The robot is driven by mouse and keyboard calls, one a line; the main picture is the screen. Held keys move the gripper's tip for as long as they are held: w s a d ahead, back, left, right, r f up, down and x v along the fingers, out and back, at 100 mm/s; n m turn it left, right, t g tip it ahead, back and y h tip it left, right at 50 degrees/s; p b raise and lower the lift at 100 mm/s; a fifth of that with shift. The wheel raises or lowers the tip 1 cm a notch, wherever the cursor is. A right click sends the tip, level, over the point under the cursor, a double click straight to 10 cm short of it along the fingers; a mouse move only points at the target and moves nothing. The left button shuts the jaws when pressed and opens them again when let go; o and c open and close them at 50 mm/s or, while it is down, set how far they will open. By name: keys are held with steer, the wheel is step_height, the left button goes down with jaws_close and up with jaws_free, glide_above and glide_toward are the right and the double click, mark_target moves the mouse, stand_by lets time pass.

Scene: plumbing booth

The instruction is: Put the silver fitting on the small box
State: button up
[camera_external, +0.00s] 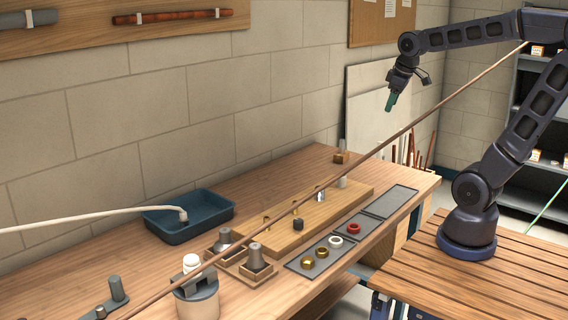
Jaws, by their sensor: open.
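My gripper (391,102), with green fingertips, hangs high above the far right end of the bench, pointing down. It is open and nothing shows between its fingers. A small shiny silver piece (320,194) stands on the raised wooden board (285,230); it looks like the silver fitting, but it is too small to be sure. A small brown box (341,158) sits at the back of the bench, near the wall. A pale grey cylinder (343,144) shows at the box; I cannot tell whether it rests on it or stands behind. My gripper is well above and apart from all these.
Dark mats (320,259) along the front edge hold brass, white and red rings. A long thin brown rod (440,101) crosses the view diagonally.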

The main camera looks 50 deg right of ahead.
steer(key=s+a+f+m, duration=0.2)
steer(key=s+f, duration=0.1)
steer(key=s, duration=0.6)
steer(key=shift+a+f+m+t+y, duration=0.2)
steer(key=shift+m+t+y, duration=0.1)
steer(key=shift+t+y, duration=0.1)
stand_by(0.6)
